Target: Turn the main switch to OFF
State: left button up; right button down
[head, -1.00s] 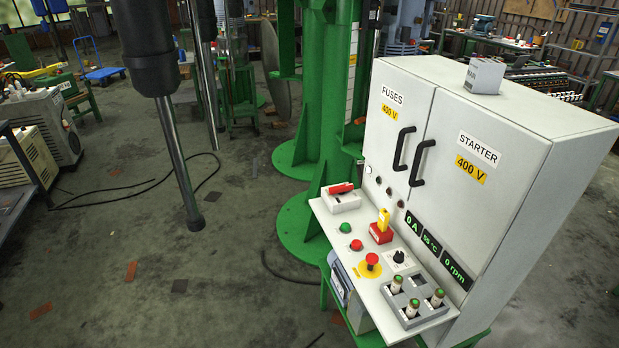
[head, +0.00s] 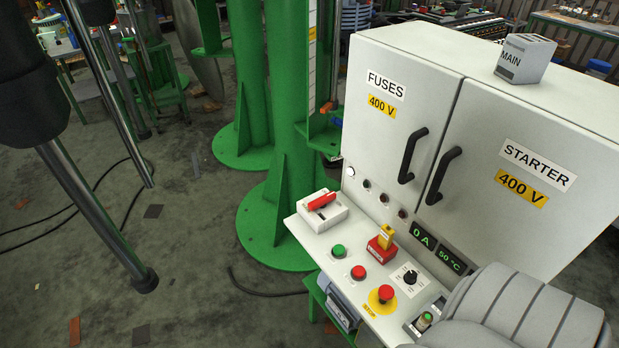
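A white control panel (head: 322,246) juts from the front of a white two-door cabinet. At its far left corner a white switch box (head: 318,213) carries a red lever (head: 321,201), which lies nearly flat across it. To its right a red block (head: 381,249) carries an upright yellow handle (head: 387,233). I cannot tell from any readable label which of these is the main switch. A black rotary knob (head: 410,276) sits on a white dial nearby. Neither gripper is in view. A grey rounded arm part, apparently mine, covers the panel's right end.
The panel also has a green button (head: 338,250), a red button (head: 358,272) and an emergency stop (head: 385,293). A grey box marked MAIN (head: 524,58) stands on the cabinet. A green column (head: 298,130) stands behind. A dark rod (head: 95,215) hangs at left above open floor.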

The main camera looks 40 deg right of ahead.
aim_at(320, 202)
jog(key=z, duration=0.6)
jog(key=i, duration=0.7)
jog(key=z, duration=0.8)
